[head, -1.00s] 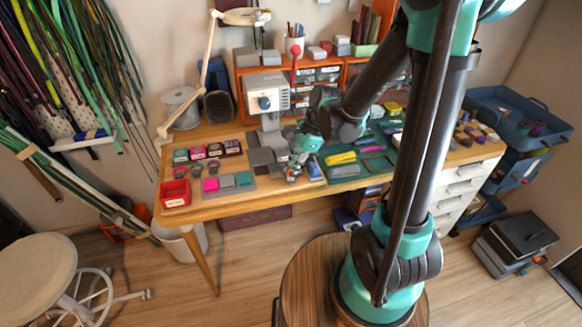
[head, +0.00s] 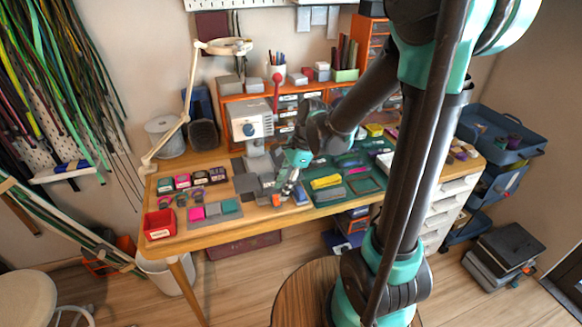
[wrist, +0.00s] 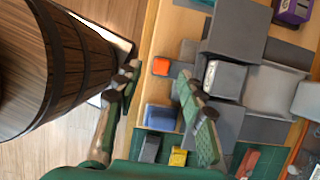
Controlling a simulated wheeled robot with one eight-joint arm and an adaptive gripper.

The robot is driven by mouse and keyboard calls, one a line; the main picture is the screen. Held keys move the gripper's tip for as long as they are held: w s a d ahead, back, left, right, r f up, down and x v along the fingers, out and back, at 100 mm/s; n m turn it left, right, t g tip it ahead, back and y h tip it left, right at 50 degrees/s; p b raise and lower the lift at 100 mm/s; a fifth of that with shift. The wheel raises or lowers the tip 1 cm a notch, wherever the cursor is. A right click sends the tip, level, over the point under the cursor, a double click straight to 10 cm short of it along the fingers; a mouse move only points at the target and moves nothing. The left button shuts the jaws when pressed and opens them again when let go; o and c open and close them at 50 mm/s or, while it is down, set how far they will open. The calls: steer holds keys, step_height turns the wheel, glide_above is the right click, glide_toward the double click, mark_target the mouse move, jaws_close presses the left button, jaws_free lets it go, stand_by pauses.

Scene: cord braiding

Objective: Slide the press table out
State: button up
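The grey press (head: 250,122) with a red-knobbed lever (head: 277,78) stands on the wooden workbench. Grey blocks and plates lie at its foot (head: 247,183), and I cannot tell for certain which is the press table. In the wrist view I see a dark grey plate (wrist: 238,28) and a pale grey block (wrist: 226,79). A small orange piece (wrist: 160,66) is near the bench's front edge. My gripper (wrist: 157,78) is open, its fingers apart on either side of the gap below the orange piece. It also shows in the head view (head: 287,190), in front of the press.
A blue block (wrist: 160,117) and a green mat (head: 345,190) with yellow pieces lie beside my gripper. A red bin (head: 159,224) and coloured samples (head: 212,211) are at the left.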

steer(key=s+v, duration=0.1)
steer(key=v, duration=0.7)
steer(key=shift+w+d+r, duration=0.15)
steer(key=shift+w+r, duration=0.1)
steer(key=shift+w, duration=0.3)
